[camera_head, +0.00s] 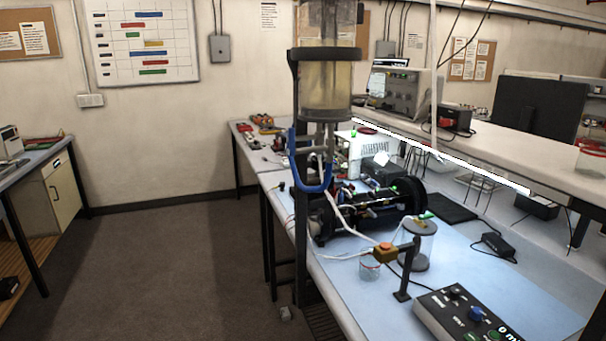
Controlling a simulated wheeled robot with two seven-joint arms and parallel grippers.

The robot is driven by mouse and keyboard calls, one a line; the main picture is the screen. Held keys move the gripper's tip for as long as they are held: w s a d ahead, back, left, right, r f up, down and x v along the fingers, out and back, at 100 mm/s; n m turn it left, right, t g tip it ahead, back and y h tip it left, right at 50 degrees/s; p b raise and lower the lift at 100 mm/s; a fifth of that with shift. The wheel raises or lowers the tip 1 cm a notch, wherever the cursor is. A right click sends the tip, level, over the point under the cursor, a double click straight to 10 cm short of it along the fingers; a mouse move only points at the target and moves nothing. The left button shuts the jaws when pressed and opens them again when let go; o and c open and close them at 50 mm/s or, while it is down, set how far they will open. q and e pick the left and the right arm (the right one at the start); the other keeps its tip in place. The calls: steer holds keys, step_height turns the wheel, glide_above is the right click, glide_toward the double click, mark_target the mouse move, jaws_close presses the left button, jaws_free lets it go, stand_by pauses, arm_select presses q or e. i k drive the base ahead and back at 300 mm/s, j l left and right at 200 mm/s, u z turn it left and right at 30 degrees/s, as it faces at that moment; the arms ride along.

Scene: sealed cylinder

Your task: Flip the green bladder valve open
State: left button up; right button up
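A dark cylinder assembly (372,212) lies on its side on the blue-topped bench, with black round end pieces and thin tubes. Other small green spots show on and behind the assembly. Neither of my grippers is in view, and nothing is seen touching the assembly.
A tall stand holds a clear tank (326,88) of yellowish liquid, with a blue curved piece (312,180) below it.

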mark_target(422, 217)
steer(key=i+z, duration=0.9)
steer(key=k, duration=0.1)
